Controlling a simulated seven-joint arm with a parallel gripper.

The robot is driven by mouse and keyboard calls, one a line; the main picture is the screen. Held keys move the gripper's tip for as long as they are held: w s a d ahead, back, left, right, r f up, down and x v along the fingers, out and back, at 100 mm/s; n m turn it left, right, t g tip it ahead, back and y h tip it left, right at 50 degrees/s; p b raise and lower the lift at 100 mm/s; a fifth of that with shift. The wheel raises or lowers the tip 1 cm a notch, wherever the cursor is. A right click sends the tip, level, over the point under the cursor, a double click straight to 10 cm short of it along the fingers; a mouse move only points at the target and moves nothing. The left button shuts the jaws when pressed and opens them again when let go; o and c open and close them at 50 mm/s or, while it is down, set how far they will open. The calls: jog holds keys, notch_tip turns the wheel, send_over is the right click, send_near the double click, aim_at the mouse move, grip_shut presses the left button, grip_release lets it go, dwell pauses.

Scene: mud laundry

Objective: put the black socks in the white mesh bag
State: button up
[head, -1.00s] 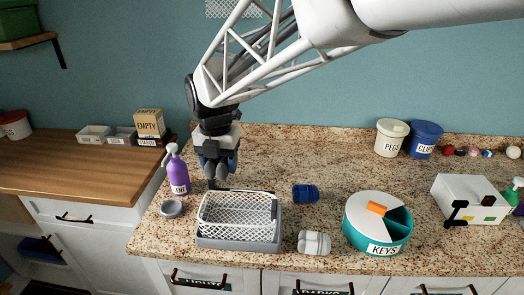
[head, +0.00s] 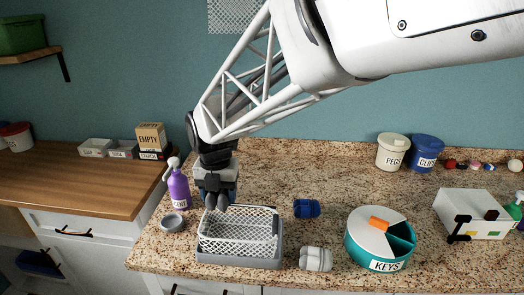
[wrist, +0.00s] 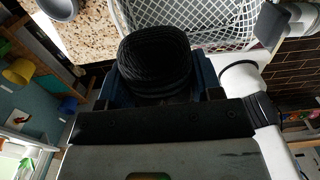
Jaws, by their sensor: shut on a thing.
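The black socks (wrist: 155,55), a ribbed black bundle, fill the space between the fingers of my gripper (wrist: 160,88) in the wrist view. In the head view my gripper (head: 218,198) points down at the back left of the white mesh bag (head: 240,241), its fingertips overlapping the bag's back rim. The bag is open-topped and sits in a grey tray. In the wrist view the bag's mesh (wrist: 190,14) lies just beyond the socks. The socks are hard to make out in the head view. I cannot tell whether they touch the bag.
Blue rolled socks (head: 306,208) and white rolled socks (head: 316,258) lie right of the bag. A purple spray bottle (head: 178,188) and a small grey dish (head: 172,223) stand to its left. A round teal KEYS box (head: 380,240) is further right. Counter behind the blue socks is clear.

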aim_at(223, 221)
notch_tip(223, 221, down, 10)
dwell(0.4)
jog(key=shift+f, duration=1.95)
jog(key=shift+f, duration=0.1)
jog(key=o, duration=0.7)
jog(key=shift+f, duration=0.1)
jog(key=shift+c, duration=0.2)
notch_tip(223, 221, up, 12)
jog(key=shift+r, duration=0.25)
jog(key=shift+d, duration=0.1)
